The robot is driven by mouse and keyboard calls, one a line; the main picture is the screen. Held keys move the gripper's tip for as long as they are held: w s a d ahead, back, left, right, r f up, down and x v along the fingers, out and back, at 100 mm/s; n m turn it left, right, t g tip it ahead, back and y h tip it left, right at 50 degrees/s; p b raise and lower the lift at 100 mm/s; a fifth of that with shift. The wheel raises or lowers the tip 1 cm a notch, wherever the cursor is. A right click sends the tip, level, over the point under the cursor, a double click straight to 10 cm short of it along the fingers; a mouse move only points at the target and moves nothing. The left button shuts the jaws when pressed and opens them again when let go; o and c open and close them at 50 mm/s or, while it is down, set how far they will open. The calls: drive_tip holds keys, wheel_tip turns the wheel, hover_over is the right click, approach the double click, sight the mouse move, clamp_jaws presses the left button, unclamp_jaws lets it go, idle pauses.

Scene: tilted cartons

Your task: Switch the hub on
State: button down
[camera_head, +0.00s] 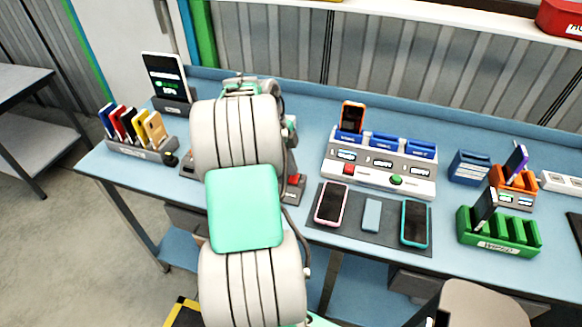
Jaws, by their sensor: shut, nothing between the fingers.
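A white and grey charging unit with blue slots (379,163) stands on the bench right of my arm and looks like the hub. Its front carries a red button (349,169), a green button (396,180) and small lit displays. An orange phone (352,117) stands in its left slot. Another device (296,187) with a red part is mostly hidden behind my arm, so I cannot tell if it is a hub. My arm rises through the left middle of the view. My gripper's fingers are hidden behind it.
On a dark mat (388,235) lie a pink-edged phone (331,203), a pale blue block (371,215) and a teal-edged phone (415,223). A green rack (497,238) and orange dock (513,181) stand right. A card rack (143,150) and tablet (167,80) stand left.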

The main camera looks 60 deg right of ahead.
drive_tip(key=shift+d+f+b, duration=0.25)
drive_tip(key=shift+f+b, duration=0.4)
drive_tip(key=shift+f, duration=0.1)
drive_tip(key=shift+r+p, duration=0.3)
drive_tip(key=shift+r, duration=0.1)
drive_tip(key=shift+f, duration=0.1)
drive_tip(key=shift+a, duration=0.15)
drive_tip(key=shift+s+a+f+b, duration=0.1)
drive_tip(key=shift+a+b, duration=0.3)
drive_tip(key=shift+a, duration=0.35)
